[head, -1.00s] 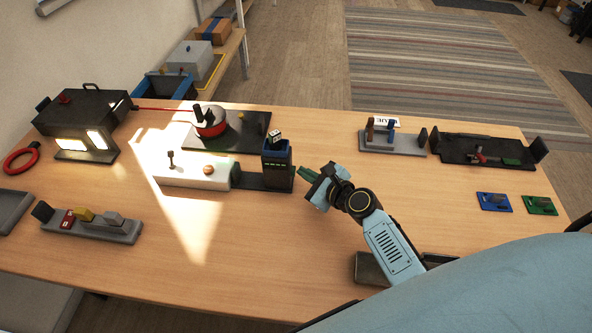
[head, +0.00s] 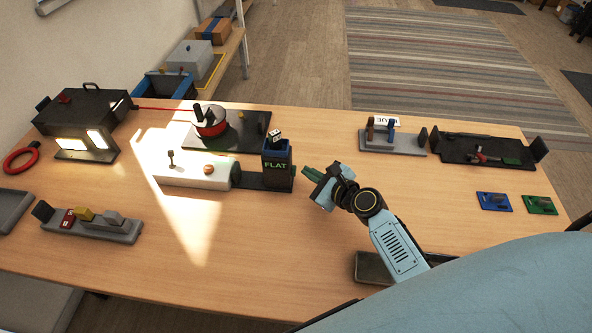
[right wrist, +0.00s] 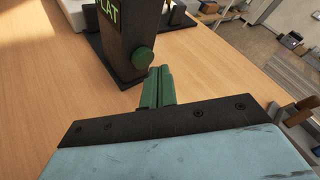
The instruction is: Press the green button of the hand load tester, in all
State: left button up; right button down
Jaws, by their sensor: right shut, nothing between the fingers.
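The hand load tester (head: 277,180) is a dark upright block on the table, with a battery-like piece (head: 275,135) at its top. Its display reads "FLAT" in green letters, also partly seen in the right wrist view (right wrist: 109,10). The round green button (right wrist: 143,58) is on the tester's side facing my right gripper; it is hard to make out in the head view. My right gripper (head: 307,172) is shut and empty, just right of the tester. Its green fingertips (right wrist: 160,72) point at the button area, with a small gap to the tester. My left gripper is out of view.
A white box (head: 195,175) with a lever and knob stands left of the tester. A red reel (head: 208,122) sits on a black plate behind. A grey stand (head: 385,142) and a black tray (head: 470,150) are at the back right. The front middle of the table is clear.

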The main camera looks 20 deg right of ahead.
jog(key=shift+d, duration=0.15)
jog(key=shift+s+d+b, duration=0.15)
jog(key=shift+s+d, duration=0.3)
jog(key=shift+d, duration=0.25)
jog(key=shift+s+d+b, duration=0.1)
jog(key=shift+s+d, duration=0.35)
jog(key=shift+d, duration=0.25)
jog(key=shift+s+d+b, duration=0.15)
jog(key=shift+s+d, duration=0.3)
jog(key=shift+d, duration=0.25)
